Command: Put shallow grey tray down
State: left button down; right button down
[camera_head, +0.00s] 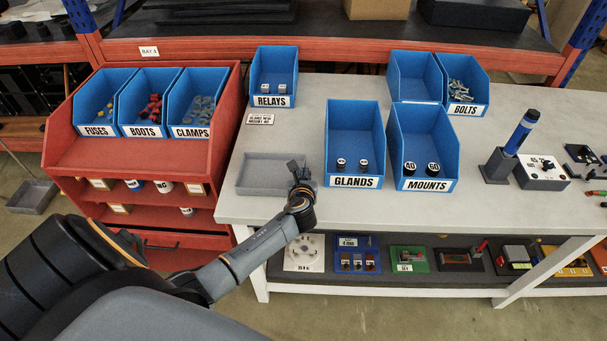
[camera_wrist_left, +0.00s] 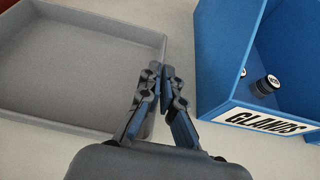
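The shallow grey tray (camera_head: 262,192) is at the left end of the light worktop, left of the GLANDS bin. It looks flat and level and seems to rest on the worktop. It is empty as far as I see. My left gripper (camera_head: 296,166) is at the tray's right side. In the left wrist view the tray (camera_wrist_left: 75,68) lies left, and the fingers of my left gripper (camera_wrist_left: 161,72) are close together on either side of its right wall, seemingly pinching it. The fingers partly hide that wall. My right gripper is not in view.
The blue GLANDS bin (camera_head: 354,137) stands just right of the gripper, with the MOUNTS bin (camera_head: 424,145) beside it. The RELAYS bin (camera_head: 274,76) and a small label plate (camera_head: 260,118) are behind the tray. A red rack (camera_head: 130,155) stands close on the left.

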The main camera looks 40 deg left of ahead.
pick_arm(q)
jog(key=c, duration=1.5)
grip_release()
jog(key=shift+f, duration=0.1)
